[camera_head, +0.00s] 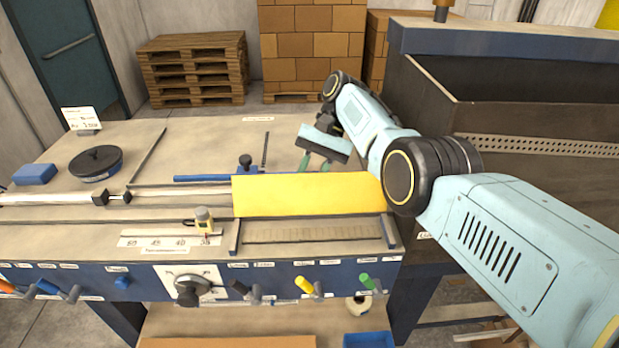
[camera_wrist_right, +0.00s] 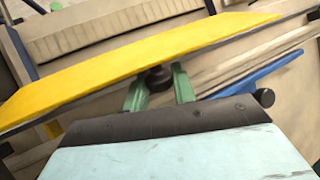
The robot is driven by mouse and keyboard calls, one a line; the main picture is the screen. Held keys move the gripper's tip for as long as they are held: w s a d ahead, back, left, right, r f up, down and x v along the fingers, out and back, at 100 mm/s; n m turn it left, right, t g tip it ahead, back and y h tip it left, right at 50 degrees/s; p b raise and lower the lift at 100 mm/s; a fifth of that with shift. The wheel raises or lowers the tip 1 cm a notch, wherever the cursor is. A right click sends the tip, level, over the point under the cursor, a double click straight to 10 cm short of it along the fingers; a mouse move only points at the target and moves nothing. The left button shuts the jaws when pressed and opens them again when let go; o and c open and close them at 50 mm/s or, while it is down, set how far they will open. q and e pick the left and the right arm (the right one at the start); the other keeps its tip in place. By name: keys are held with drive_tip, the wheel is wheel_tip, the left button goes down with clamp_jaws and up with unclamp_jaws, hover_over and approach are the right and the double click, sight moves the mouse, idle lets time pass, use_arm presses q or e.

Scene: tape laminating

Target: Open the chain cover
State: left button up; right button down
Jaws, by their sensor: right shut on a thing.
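The chain cover (camera_head: 300,195) is a yellow panel. It stands tilted up at the right of the machine table, over a slotted chain bed (camera_head: 312,232) that shows in front of it. My right gripper (camera_head: 314,164) is behind the panel's upper edge. In the right wrist view the yellow cover (camera_wrist_right: 140,68) runs diagonally, and the green fingers of my right gripper (camera_wrist_right: 160,84) close around a dark round knob (camera_wrist_right: 158,77) at its edge. My left gripper is in neither view.
A blue bar with a knob (camera_head: 205,178) lies behind the cover. Coloured levers (camera_head: 305,287) line the front panel. A dark open bin (camera_head: 520,120) stands at the right. The back of the table is mostly clear.

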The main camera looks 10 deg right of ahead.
drive_tip(key=c, duration=1.2)
unclamp_jaws()
drive_tip(key=shift+f, duration=0.1)
drive_tip(key=shift+o, duration=0.2)
drive_tip(key=shift+r+p, duration=0.7)
drive_tip(key=shift+p, duration=0.05)
wheel_tip(320, 180, up, 3)
drive_tip(key=p, duration=0.3)
drive_tip(key=shift+r, duration=0.2)
wheel_tip(320, 180, up, 4)
drive_tip(key=shift+a+f, duration=0.1)
drive_tip(key=shift+r, duration=0.7)
